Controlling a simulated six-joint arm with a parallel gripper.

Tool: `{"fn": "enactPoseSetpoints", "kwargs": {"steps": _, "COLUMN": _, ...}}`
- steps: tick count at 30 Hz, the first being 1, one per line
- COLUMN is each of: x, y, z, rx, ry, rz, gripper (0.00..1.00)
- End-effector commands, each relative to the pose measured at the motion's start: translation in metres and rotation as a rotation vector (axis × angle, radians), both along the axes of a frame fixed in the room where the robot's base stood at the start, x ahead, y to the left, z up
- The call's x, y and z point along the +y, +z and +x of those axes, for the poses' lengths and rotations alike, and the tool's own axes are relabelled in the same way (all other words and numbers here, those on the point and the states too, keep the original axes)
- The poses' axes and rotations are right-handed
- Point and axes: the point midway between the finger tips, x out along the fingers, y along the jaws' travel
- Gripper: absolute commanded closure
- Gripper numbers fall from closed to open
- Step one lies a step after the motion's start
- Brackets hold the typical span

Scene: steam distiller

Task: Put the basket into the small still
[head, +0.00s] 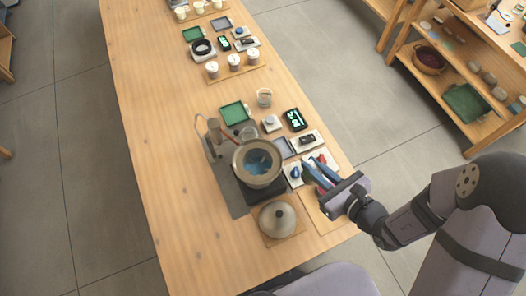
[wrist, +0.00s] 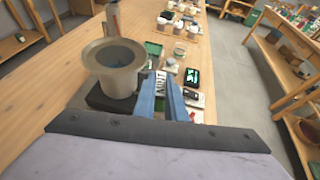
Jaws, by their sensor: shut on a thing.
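The small still (head: 259,182) is a grey pot with a wide rim, open at the top, with blue inside. It stands on a dark base, and it also shows in the wrist view (wrist: 117,80) left of the fingers. My gripper (head: 313,166), with blue fingers, is right of the still, low over the table's right edge. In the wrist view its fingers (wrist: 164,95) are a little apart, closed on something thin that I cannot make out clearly. I cannot clearly pick out the basket. The domed lid (head: 277,217) with a knob rests on a wooden board in front of the still.
Several white jars are farther back. The left part of the wooden table (head: 160,180) is clear.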

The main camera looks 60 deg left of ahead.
Motion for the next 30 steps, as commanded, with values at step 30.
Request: {"fn": "enactPoseSetpoints", "kwargs": {"steps": 30, "x": 0.101, "y": 0.053, "z": -0.120, "rx": 0.024, "ry": 0.228, "rz": 0.007, "gripper": 1.00}}
